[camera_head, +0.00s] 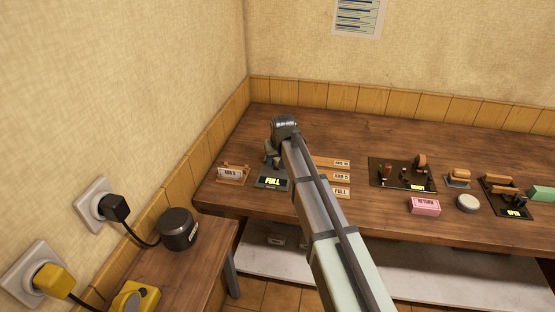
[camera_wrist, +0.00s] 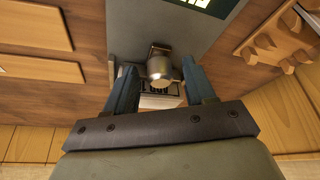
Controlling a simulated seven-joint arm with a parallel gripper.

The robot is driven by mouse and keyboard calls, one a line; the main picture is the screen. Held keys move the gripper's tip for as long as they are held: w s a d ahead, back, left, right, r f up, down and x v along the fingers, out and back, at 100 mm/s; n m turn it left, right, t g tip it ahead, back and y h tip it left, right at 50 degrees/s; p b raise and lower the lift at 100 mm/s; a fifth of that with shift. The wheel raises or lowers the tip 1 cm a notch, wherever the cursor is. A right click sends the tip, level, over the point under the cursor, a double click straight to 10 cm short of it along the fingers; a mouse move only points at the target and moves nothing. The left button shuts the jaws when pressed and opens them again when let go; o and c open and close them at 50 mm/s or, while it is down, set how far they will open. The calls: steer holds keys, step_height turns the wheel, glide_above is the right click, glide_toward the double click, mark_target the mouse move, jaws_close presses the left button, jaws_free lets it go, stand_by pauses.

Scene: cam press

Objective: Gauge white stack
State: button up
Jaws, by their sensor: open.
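The gauge (camera_head: 272,182) sits near the left end of the wooden bench, and its lit display reads FULL. In the wrist view its dark plate (camera_wrist: 190,35) carries a metal knob-like part (camera_wrist: 163,68). My gripper (camera_wrist: 160,78) is open, with one blue finger on each side of this part; I cannot tell whether they touch it. A pale, whitish piece (camera_wrist: 160,101) shows just below the metal part, between the fingers, mostly hidden; I cannot tell if it is the white stack. In the head view my arm hides much of the gauge and my fingertips.
A wooden rack with an ADD 5 card (camera_head: 231,173) stands left of the gauge. Wooden label strips (camera_head: 341,177) lie to its right. Farther right are a black READY station (camera_head: 402,174), a pink RETURN block (camera_head: 425,206), a round pale disc (camera_head: 468,203) and an OPEN station (camera_head: 507,196).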

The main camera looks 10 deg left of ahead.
steer(key=shift+c, duration=0.3)
jaws_close()
stand_by(0.3)
